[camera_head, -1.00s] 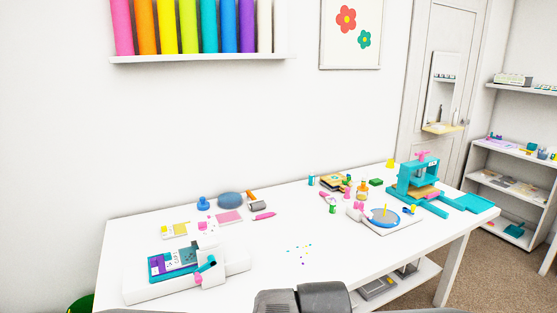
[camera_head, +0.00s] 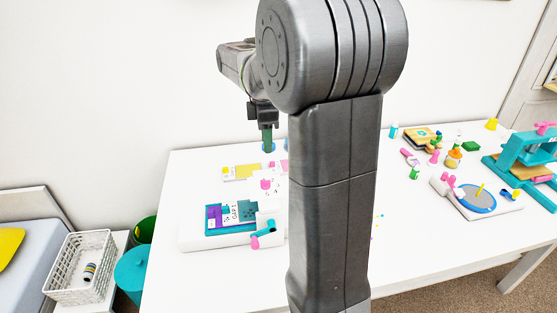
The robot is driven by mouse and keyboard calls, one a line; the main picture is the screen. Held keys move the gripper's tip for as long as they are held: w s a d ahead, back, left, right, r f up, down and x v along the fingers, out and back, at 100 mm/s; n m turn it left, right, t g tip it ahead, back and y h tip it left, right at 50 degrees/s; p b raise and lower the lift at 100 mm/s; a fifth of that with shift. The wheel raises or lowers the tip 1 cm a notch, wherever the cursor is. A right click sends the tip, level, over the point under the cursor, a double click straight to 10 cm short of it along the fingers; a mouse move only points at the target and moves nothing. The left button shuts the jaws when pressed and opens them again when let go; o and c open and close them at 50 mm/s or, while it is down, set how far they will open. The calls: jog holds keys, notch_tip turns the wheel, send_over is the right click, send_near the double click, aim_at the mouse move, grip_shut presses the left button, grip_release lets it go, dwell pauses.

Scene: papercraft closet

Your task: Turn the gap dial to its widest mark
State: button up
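The white machine (camera_head: 188,240) lies on the left part of the table. It has a teal and purple top and a small plate lettered "GAP" (camera_head: 238,212). A pink knob (camera_head: 265,184) stands behind it beside a white panel with dark marks, and a pink and teal crank (camera_head: 262,236) is at its front right. I cannot tell for sure which part is the gap dial. My gripper (camera_head: 267,150) points down above the back of the table, beyond and above the machine, apart from it. Its greenish fingers are too small to show whether they are open.
My arm hides the middle of the table. A yellow card (camera_head: 241,171) lies behind the machine. On the right are a round blue turntable (camera_head: 478,198), a teal press (camera_head: 528,157) and several small parts. A white basket (camera_head: 77,268) and teal bin (camera_head: 136,272) stand left of the table.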

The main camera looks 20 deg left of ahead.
aim_at(266, 180)
jog(key=shift+n, duration=0.3)
jog(key=f, duration=0.9)
jog(key=a+f, duration=0.1)
jog(key=f, duration=0.3)
jog(key=shift+w+f+p, duration=0.1)
jog(key=shift+f+p, duration=0.1)
jog(key=shift+p, duration=0.1)
grip_shut()
